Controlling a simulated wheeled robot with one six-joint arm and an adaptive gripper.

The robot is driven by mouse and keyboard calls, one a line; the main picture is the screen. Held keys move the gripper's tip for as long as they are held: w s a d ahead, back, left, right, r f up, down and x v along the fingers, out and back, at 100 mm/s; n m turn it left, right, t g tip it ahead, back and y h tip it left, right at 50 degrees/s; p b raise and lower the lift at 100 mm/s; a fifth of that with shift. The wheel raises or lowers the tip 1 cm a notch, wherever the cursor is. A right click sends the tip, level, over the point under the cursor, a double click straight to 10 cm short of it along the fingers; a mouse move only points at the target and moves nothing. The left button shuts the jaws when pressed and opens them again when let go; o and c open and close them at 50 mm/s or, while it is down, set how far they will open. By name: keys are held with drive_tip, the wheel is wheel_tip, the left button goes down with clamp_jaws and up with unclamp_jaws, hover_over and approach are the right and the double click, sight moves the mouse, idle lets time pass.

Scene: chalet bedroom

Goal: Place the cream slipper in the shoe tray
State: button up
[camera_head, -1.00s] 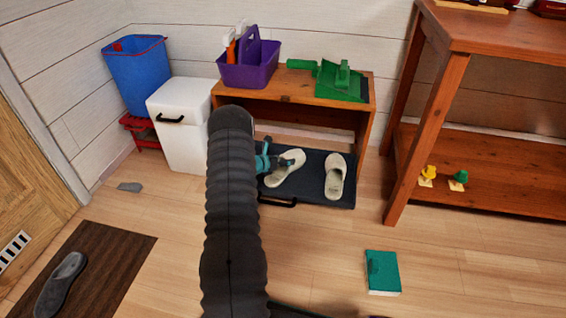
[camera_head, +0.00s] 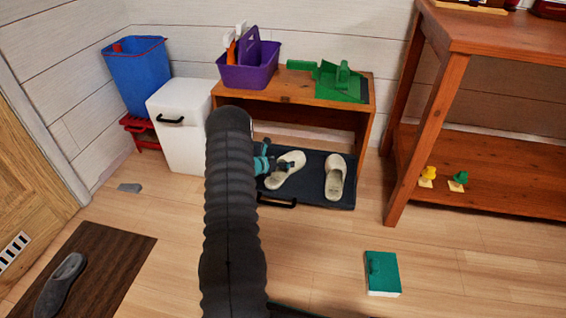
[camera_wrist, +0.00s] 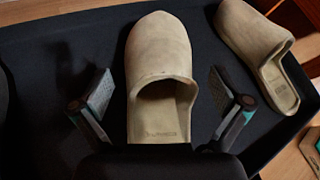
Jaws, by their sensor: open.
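Two cream slippers lie on the dark shoe tray (camera_head: 315,191). The left slipper (camera_head: 285,173) is turned at an angle and the right slipper (camera_head: 335,178) lies nearly straight. In the wrist view the left slipper (camera_wrist: 160,60) lies between the two fingers of my open gripper (camera_wrist: 160,98), with gaps on both sides. The other slipper (camera_wrist: 258,50) is at the upper right on the dark tray surface (camera_wrist: 75,45). In the head view my gripper (camera_head: 276,164) is low over the left slipper, partly hidden by my arm.
A wooden bench (camera_head: 285,90) stands over the tray's back, with a purple caddy (camera_head: 250,73) and green dustpan (camera_head: 340,85) on top. A white bin (camera_head: 180,125) is left, a wooden table (camera_head: 460,45) right. A green box (camera_head: 382,272) lies on the floor in front.

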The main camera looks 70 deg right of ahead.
drive_tip(key=p+v, duration=0.1)
drive_tip(key=v, duration=1)
drive_tip(key=shift+w+a+r, duration=0.1)
drive_tip(key=shift+a, duration=0.05)
drive_tip(key=w+a+r+m+t+y, duration=0.1)
drive_tip(key=w+a+r+m, duration=0.45)
drive_tip(key=a+r, duration=0.7)
drive_tip(key=w+a+r+m+t+y, duration=0.15)
drive_tip(key=w+a+r+m, duration=0.25)
drive_tip(key=w+a+r, duration=0.55)
drive_tip(key=s+a+r+m+t+y, duration=0.2)
drive_tip(key=s+a+r+t+y, duration=0.1)
drive_tip(key=a, duration=1.1)
drive_tip(key=s+a+r+m+t+y, duration=0.2)
drive_tip(key=a+r, duration=0.4)
drive_tip(key=a, duration=0.8)
drive_tip(key=s+a+r+m+t+y, duration=0.2)
drive_tip(key=s+a, duration=0.4)
drive_tip(key=a, duration=0.8)
wheel_tip(320, 180, up, 3)
drive_tip(key=shift+a+f+t+y, duration=0.2)
drive_tip(key=shift+a+t+y, duration=0.1)
drive_tip(key=shift+t+y, duration=0.6)
drive_tip(key=shift+s, duration=0.1)
